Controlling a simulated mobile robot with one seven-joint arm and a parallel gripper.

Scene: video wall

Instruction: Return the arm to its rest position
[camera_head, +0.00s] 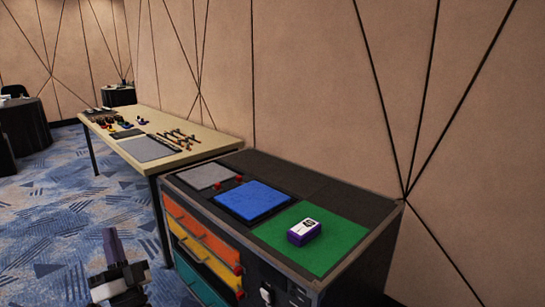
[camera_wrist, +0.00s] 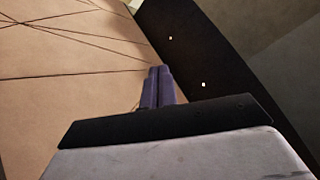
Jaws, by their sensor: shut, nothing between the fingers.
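My gripper (camera_head: 112,246) shows at the bottom left of the head view, over the carpet and to the left of the drawer cabinet. Its purple fingers point up and are together, with nothing between them. In the wrist view the shut fingers (camera_wrist: 157,86) stand in front of the panelled wall and a dark band overhead. The rest of my arm is mostly out of view below the picture.
A black cabinet (camera_head: 327,193) with orange, yellow and teal drawers stands right of my gripper. A purple-and-white box (camera_head: 304,232) lies on its green mat (camera_head: 340,240); a blue mat (camera_head: 252,200) is beside it. A long table (camera_head: 205,146) with small items stands behind. Patterned carpet (camera_head: 60,205) is open at left.

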